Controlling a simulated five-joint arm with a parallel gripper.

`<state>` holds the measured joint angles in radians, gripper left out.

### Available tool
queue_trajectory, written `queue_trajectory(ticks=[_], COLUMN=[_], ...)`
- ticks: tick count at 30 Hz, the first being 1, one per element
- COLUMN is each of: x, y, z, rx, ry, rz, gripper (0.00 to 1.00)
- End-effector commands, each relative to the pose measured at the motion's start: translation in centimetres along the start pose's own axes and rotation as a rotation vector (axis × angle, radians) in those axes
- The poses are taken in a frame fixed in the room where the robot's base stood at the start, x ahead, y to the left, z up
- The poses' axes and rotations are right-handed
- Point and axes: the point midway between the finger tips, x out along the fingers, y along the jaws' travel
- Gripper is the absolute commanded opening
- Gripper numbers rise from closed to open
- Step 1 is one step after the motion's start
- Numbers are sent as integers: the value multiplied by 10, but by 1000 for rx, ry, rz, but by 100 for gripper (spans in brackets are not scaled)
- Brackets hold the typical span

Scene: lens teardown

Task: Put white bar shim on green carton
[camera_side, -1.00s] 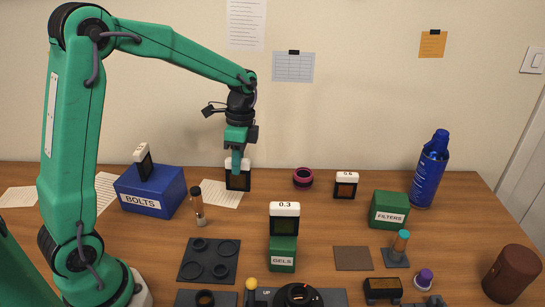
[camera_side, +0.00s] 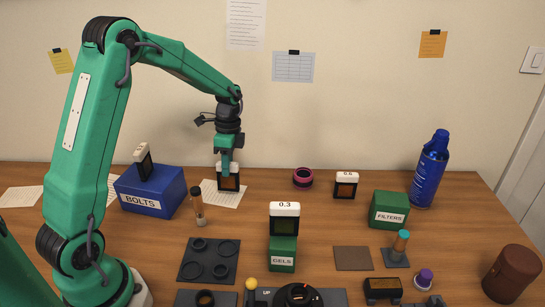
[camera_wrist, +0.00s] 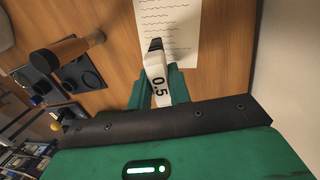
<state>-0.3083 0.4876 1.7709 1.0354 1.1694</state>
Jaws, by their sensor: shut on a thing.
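My gripper (camera_side: 227,167) points down and is shut on a black-framed shim with a white bar (camera_side: 229,182) and a brownish window. In the wrist view, the white bar (camera_wrist: 157,80) reads 0.5 and sits between the green fingers. The paper lies behind the shim; I cannot tell if it touches the table. A green carton marked FILTERS (camera_side: 389,209) stands at the right with a bare top. Another green carton marked GELS (camera_side: 282,262) carries an upright white-bar shim marked 0.3 (camera_side: 285,216).
A blue BOLTS box (camera_side: 152,193) with a shim on it stands left. Table between pink ring and GELS is clear.

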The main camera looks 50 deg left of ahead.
Motion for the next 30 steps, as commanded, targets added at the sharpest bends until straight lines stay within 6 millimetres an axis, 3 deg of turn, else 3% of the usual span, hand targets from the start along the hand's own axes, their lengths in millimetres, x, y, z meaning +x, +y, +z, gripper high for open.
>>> queue_trajectory(ticks=[6, 21, 22, 25, 30], x=[22, 27, 28, 27, 27], y=[-2, -4, -4, -4, -4], z=[-1, -2, -2, -2, -2], rx=[0, 0, 0, 0, 0], ry=[-1, 0, 0, 0, 0], rz=[2, 1, 0, 0, 0], gripper=[0, 0, 21, 41, 41])
